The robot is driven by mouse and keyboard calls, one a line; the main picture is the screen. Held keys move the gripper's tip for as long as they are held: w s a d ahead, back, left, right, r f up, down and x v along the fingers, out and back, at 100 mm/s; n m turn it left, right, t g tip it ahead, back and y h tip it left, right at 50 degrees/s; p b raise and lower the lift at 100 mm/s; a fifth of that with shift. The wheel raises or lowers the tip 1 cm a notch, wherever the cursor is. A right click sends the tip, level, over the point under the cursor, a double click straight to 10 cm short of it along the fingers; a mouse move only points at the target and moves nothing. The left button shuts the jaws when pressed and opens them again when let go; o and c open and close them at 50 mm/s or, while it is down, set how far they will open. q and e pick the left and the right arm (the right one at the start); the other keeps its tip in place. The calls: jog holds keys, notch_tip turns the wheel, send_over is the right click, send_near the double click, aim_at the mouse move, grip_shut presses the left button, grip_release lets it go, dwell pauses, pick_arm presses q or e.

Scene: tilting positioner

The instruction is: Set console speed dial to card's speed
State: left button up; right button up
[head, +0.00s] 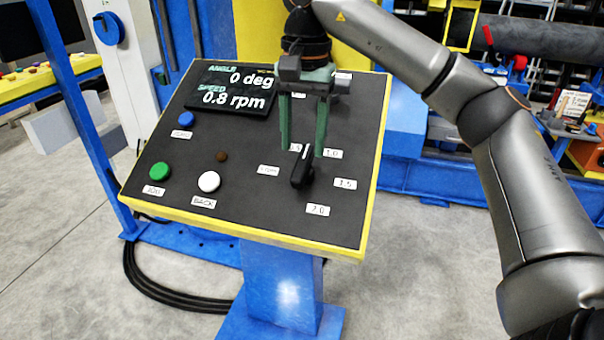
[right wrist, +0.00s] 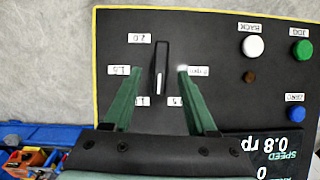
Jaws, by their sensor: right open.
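The speed dial (head: 302,169) is a black knob with a white pointer line, low on the right of the console face. Labels around it read 1.0, 1.5 and 2.0; others are partly covered or too blurred to read. The console display (head: 232,92) shows 0 deg and 0.8 rpm. My right gripper (head: 302,151) is open, its green fingers pointing down on either side of the dial. In the right wrist view the dial (right wrist: 161,68) stands between the fingertips, with a gap on each side. My left gripper is out of view.
The sloped console (head: 275,225) has a yellow rim and a blue post. Blue (head: 186,119), green (head: 160,171) and white (head: 209,182) buttons sit left of the dial. A blue upright (head: 75,90) stands at left. Black cables lie on the floor.

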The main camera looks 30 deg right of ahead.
aim_at(302, 162)
notch_tip(302, 162, down, 5)
jog(key=shift+w+f, duration=0.1)
jog(key=shift+f, duration=0.05)
grip_shut()
dwell(0.5)
